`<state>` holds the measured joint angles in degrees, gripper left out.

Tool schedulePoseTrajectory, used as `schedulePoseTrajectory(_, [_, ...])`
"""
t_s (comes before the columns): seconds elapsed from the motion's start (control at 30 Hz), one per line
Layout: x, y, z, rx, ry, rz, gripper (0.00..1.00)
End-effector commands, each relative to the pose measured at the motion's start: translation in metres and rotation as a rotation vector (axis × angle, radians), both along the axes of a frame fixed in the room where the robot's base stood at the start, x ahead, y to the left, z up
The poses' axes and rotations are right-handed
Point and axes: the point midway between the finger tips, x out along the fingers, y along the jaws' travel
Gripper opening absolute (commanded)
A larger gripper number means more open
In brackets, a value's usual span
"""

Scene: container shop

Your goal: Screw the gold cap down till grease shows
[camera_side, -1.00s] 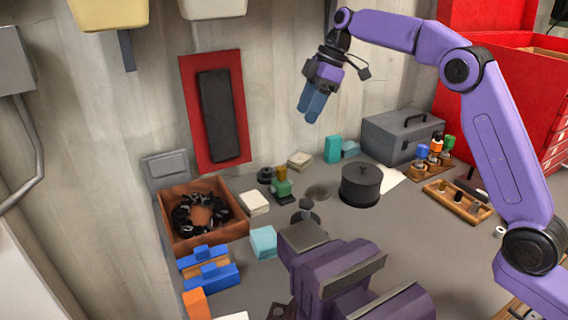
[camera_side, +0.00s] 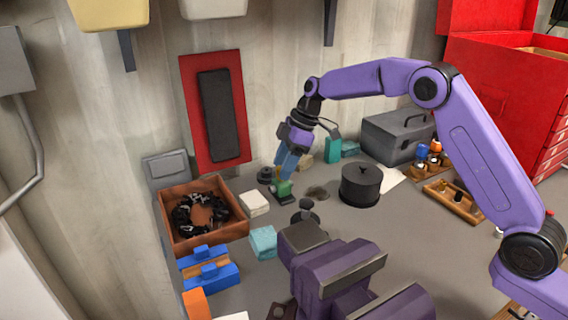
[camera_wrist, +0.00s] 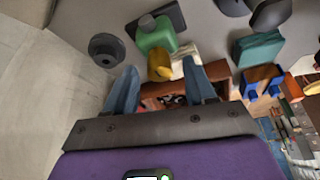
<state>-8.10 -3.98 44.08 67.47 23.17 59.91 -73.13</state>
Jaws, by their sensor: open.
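The gold cap (camera_wrist: 160,66) sits on a small green body (camera_wrist: 157,37) with a dark base. In the wrist view the cap shows between my two blue fingertips, with a gap on each side. In the side view the green body (camera_side: 283,190) stands on the bench near the back wall, and my fingers hide the cap. My gripper (camera_side: 286,168) is open, pointing down just above the green body. It shows as two spread fingers in the wrist view (camera_wrist: 159,70). I cannot tell whether the fingertips are level with the cap. No grease can be made out.
A dark round piece (camera_side: 265,174) stands close left of the green body. A white block (camera_side: 253,203) and a brown crate (camera_side: 218,239) are farther left. A black lidded pot (camera_side: 361,185) and grey toolbox (camera_side: 397,137) stand right. A purple vise (camera_side: 330,267) is in front.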

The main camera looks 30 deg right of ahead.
Motion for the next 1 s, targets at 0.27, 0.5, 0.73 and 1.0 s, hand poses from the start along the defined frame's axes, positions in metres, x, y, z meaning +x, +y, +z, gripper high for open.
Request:
schedulePoseTrajectory(0.27, [0.0003, 0.0009, -0.0026, 0.000, 0.000, 0.000, 0.55])
schedulePoseTrajectory(0.5, [0.0003, 0.0008, -0.0023, 0.000, 0.000, 0.000, 0.00])
schedulePoseTrajectory(0.73, [0.0002, 0.0008, -0.0020, 0.000, -0.001, -0.011, 0.00])
schedulePoseTrajectory(1.0, [-0.0007, 0.0015, -0.0014, 0.000, -0.002, -0.119, 0.00])
